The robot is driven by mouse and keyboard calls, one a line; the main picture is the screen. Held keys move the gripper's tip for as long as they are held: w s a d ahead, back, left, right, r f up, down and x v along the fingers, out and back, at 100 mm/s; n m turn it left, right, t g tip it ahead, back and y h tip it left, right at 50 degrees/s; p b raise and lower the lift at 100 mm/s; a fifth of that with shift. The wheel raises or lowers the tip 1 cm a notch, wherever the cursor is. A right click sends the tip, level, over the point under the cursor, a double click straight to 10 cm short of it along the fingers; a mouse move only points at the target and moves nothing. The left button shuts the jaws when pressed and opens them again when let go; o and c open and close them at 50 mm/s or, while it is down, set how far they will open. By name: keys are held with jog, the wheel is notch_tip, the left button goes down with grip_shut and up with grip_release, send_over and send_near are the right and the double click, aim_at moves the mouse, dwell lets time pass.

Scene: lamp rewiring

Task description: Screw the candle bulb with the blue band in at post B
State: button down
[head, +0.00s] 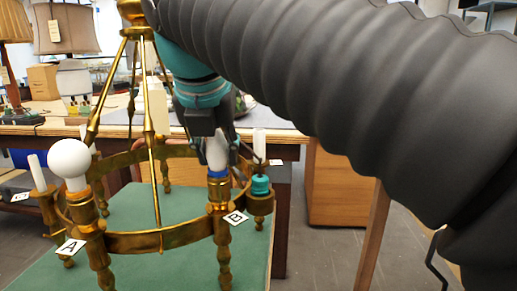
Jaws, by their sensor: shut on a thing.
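The candle bulb with the blue band (217,154) stands upright at post B, its blue band (218,174) just above the brass socket (220,191). A white tag marked B (236,217) hangs below that socket. My gripper (214,140) comes down from above and is shut on the bulb's glass. The bulb's tip is hidden by the gripper. How deep the base sits in the socket cannot be told.
A round white bulb (69,160) sits at post A, tag A (71,247) below. Brass rods (154,130) rise beside my gripper. Lamps stand on the workbench (60,126) behind.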

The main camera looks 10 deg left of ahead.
jog(key=m+h, duration=0.2)
jog(key=m, duration=0.2)
jog(key=shift+a+f, duration=0.1)
jog(key=m+h, duration=0.2)
jog(key=m, duration=0.1)
jog(key=shift+m+g, duration=0.4)
jog(key=c, duration=0.7)
grip_release()
jog(key=n, duration=0.1)
jog(key=n+y, duration=0.1)
jog(key=n, duration=0.1)
jog(key=shift+d+t+y, duration=0.2)
jog(key=shift+t+y, duration=0.1)
jog(key=n+y, duration=0.1)
jog(key=n, duration=0.1)
jog(key=n+y, duration=0.1)
jog(key=n, duration=0.2)
jog(key=shift+a+y, duration=0.1)
jog(key=shift+y, duration=0.2)
